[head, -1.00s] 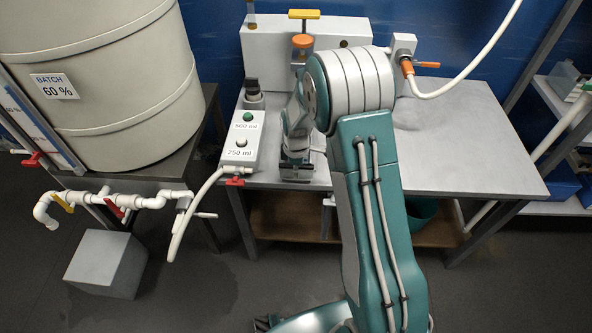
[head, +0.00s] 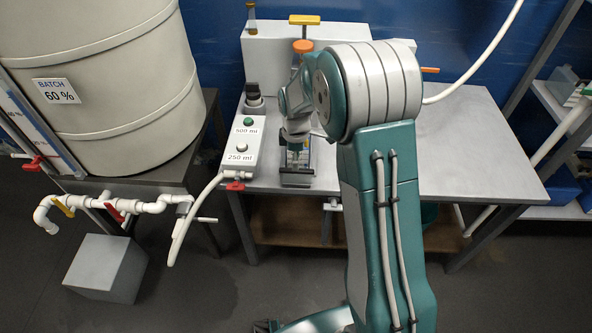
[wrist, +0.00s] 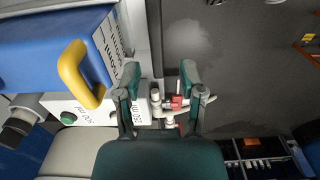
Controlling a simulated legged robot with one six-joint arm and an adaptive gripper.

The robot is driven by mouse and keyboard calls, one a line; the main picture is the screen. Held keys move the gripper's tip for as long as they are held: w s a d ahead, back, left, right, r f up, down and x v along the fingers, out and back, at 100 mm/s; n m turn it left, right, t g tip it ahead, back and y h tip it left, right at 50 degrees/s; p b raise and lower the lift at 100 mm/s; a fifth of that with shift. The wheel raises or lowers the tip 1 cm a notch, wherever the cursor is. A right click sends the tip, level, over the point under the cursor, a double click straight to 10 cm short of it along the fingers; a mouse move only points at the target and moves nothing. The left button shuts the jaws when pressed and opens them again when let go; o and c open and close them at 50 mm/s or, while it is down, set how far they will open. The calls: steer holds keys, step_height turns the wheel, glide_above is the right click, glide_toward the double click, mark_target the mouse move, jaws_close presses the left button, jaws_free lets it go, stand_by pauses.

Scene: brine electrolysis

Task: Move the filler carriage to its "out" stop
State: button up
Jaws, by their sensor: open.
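I take the blue block (wrist: 45,50) with a yellow loop handle (wrist: 82,75) in the wrist view to be the filler carriage; its label is turned sideways and only partly readable. My gripper (wrist: 159,72) is open, with nothing between its fingers. In the wrist view the handle lies to the left of the fingers, apart from them. In the head view my gripper's fingers and the blue block cannot be made out clearly behind my arm. No "out" stop mark is readable.
A button box (head: 236,150) marked 500 ml and 250 ml stands on the bench (head: 465,160). A red-handled tap (head: 235,186) is at its front end; the tap also shows near my fingers (wrist: 177,102). A large batch tank (head: 120,110) stands left. The bench's right side is clear.

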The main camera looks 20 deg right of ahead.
steer(key=shift+r, duration=2.05)
steer(key=s+r+m+t, duration=0.4)
steer(key=s+r+m, duration=0.6)
steer(key=s+r, duration=0.85)
steer(key=s+m+t, duration=0.1)
steer(key=s+m, duration=0.3)
steer(key=s, duration=0.5)
steer(key=shift+t, duration=0.3)
